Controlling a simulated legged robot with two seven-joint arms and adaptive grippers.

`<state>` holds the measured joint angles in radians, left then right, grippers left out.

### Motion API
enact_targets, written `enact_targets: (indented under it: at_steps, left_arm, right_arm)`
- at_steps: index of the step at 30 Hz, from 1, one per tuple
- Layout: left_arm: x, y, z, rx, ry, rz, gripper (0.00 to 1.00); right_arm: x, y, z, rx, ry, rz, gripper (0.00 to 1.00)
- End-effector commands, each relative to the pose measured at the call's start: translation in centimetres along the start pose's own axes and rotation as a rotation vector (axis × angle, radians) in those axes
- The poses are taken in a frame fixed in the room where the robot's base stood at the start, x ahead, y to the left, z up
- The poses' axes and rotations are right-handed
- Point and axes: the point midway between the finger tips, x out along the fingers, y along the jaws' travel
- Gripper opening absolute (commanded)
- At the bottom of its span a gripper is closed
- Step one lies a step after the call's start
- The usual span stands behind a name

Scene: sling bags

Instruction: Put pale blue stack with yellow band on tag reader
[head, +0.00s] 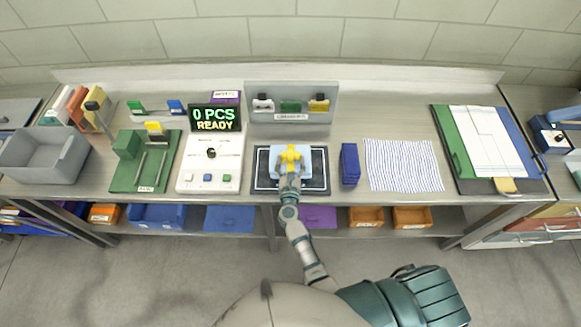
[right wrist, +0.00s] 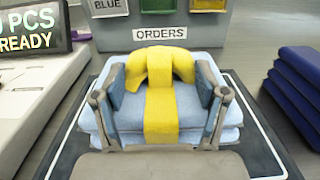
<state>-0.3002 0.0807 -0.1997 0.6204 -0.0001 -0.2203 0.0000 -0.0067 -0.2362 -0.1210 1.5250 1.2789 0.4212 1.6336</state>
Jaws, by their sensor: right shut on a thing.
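The pale blue stack (head: 277,171) with its yellow band (head: 291,157) is over the dark pad with a white outline (head: 262,183), which looks like the tag reader. In the right wrist view the stack (right wrist: 112,118) is level, with the band (right wrist: 158,115) running over its top and a raised yellow part. My right gripper (head: 290,173) is shut on the stack, its fingers on both sides of the raised part. I cannot tell whether the stack's underside touches the pad. My left gripper is not in view.
A display (head: 214,118) reading "0 PCS READY" stands behind a white console (head: 210,165) to the left. A grey rack (head: 290,88) labelled "ORDERS" stands behind the pad. A dark blue stack (head: 349,164) and a striped cloth (head: 402,166) lie to the right.

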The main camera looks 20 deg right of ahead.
Motion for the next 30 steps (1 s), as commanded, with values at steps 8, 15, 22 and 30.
enact_targets:
  at_steps: [8,15,22,30]
  left_arm:
    - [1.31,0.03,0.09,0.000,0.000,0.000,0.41]
    - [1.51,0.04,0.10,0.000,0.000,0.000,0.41]
    - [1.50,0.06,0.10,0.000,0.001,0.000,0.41]
    - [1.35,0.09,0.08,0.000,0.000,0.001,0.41]
  right_arm:
    - [0.08,0.01,-1.40,-0.001,-0.003,0.000,0.07]
    - [0.01,-0.02,-1.75,-0.001,0.001,0.000,0.85]
    - [0.03,0.00,-1.75,-0.001,0.001,0.001,0.98]
    - [-0.47,0.01,-1.65,-0.001,0.002,0.001,0.98]
